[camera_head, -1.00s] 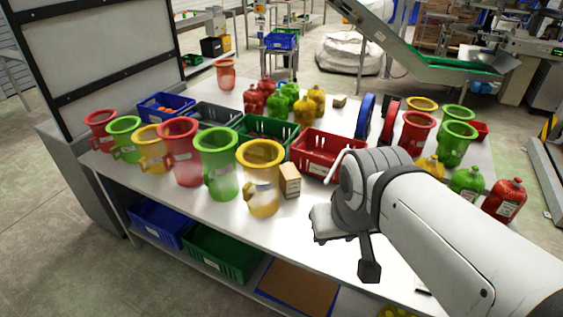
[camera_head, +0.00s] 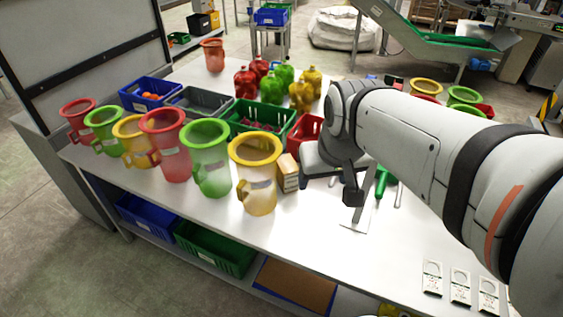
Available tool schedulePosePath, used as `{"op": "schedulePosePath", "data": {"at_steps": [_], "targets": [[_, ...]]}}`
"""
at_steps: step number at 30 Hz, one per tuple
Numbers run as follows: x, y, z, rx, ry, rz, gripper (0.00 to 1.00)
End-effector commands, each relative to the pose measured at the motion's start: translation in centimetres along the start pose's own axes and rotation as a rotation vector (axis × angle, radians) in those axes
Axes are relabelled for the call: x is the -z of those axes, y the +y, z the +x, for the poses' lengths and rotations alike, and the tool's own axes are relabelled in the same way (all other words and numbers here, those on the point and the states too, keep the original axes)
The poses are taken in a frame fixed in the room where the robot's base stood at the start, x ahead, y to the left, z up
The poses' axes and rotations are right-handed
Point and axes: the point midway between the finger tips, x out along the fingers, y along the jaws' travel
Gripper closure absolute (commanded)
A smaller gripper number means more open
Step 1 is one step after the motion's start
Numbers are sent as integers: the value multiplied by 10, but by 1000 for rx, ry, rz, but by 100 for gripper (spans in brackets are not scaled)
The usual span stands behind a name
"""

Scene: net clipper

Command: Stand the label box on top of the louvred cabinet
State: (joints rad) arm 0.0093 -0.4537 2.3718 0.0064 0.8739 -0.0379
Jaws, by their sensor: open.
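A small tan cardboard box with a printed side, which looks like the label box (camera_head: 287,174), stands upright on the white table (camera_head: 290,222), just right of the yellow jug (camera_head: 257,172). My gripper (camera_head: 328,186) is open and empty, just right of the box and close to it. One dark finger shows clearly; the other is largely hidden by the gripper body. I cannot tell from this view whether it touches the box. I cannot make out a louvred cabinet for certain in this view.
Red, green and yellow jugs (camera_head: 205,158) line the table's front left. Behind them are blue, grey, green and red crates (camera_head: 305,130) and several bottles (camera_head: 272,86). A flat-bladed tool (camera_head: 362,210) and white cards (camera_head: 460,286) lie to the right. The table's front middle is clear.

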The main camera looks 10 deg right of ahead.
Motion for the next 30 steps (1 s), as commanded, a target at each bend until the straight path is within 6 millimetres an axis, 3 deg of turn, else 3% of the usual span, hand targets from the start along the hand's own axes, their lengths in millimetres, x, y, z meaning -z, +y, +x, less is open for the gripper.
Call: {"op": "schedulePosePath", "data": {"at_steps": [7,11,18,24,30], "targets": [[96,7,61,11,-9,-43,15],[143,12,102,15,-9,-63,15],[215,25,196,22,-8,-100,15],[249,33,266,27,-8,-124,15],[262,28,335,40,-33,-147,15]]}}
